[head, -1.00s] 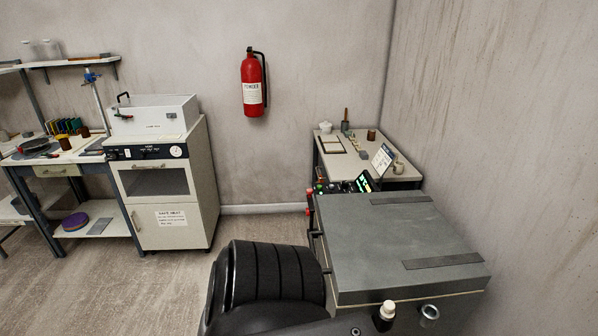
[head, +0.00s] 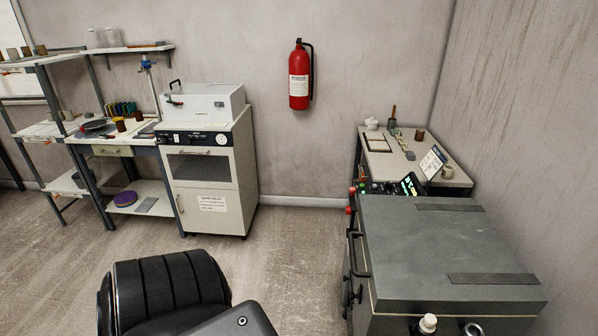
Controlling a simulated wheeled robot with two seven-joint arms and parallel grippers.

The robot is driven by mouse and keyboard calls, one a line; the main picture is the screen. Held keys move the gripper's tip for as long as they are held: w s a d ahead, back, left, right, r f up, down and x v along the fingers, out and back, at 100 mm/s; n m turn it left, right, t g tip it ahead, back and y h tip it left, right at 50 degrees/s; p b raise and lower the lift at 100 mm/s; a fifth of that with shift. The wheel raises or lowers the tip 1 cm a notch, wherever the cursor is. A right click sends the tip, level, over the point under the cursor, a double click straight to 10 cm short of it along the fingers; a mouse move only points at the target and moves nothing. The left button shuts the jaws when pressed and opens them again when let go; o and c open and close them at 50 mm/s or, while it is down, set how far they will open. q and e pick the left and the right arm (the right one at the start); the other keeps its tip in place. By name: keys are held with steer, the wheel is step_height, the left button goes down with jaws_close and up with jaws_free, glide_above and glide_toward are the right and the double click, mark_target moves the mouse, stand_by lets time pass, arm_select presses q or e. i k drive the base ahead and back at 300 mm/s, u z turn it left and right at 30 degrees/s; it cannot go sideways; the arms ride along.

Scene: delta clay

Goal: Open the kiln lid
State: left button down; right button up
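The large box with a flat grey lid (head: 435,245) at the lower right looks like the kiln. The lid lies flat and shut, with two dark strips across its top. A dark bar handle (head: 357,256) is on its left side. Red knobs (head: 351,202) and a lit green display (head: 411,184) sit near its far left corner. Neither of my grippers shows in the head view. A black ribbed part and a grey link at the bottom look like parts of my own body.
A white cabinet oven (head: 212,165) stands against the back wall, with a worktable (head: 115,150) and shelves to its left. A small table (head: 400,160) with tools stands behind the kiln. A fire extinguisher (head: 299,85) hangs on the wall. Floor (head: 300,240) left of the kiln is clear.

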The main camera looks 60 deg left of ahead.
mark_target(434, 255)
steer(key=u, duration=1.25)
steer(key=i, duration=0.5)
steer(key=k, duration=0.5)
steer(key=u, duration=0.6)
steer(key=i, duration=0.7)
steer(key=z, duration=1.2)
